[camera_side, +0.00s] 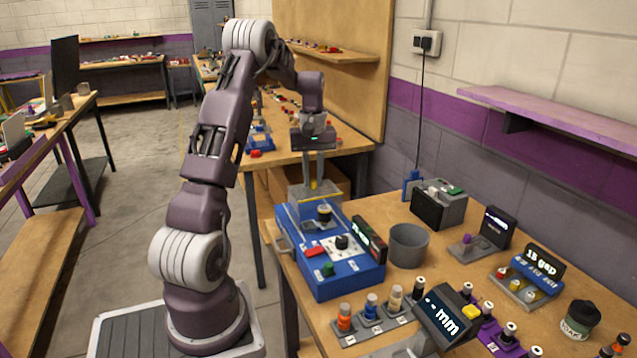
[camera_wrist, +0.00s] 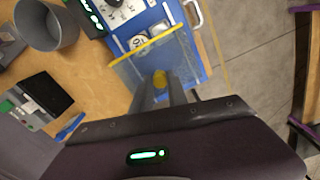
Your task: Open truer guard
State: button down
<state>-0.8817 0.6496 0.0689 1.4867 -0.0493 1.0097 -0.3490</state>
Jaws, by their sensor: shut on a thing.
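The truer is a blue machine (camera_side: 345,277) near the table's left edge, with a dial, a red button and a green button on top. It also shows at the top of the wrist view (camera_wrist: 190,42). Its guard (camera_wrist: 132,72) is a clear panel with a yellow edge, at the machine's end near my gripper. In the side view the guard (camera_side: 300,195) looks raised at the back, but its exact angle is hard to tell. My gripper (camera_side: 314,184) points down there.
A grey cup (camera_side: 408,246) stands right of the truer. A black and grey box (camera_side: 438,205) is behind it. Several small bottles (camera_side: 371,306) stand in a rack in front, beside a "mm" display (camera_side: 447,316). Open floor lies left of the table.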

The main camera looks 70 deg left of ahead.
jog(key=a, duration=0.5)
jog(key=shift+a, duration=0.35)
jog(key=c, duration=1.3)
grip_release()
notch_tip(320, 180, up, 7)
jog(key=shift+d+r, duration=0.1)
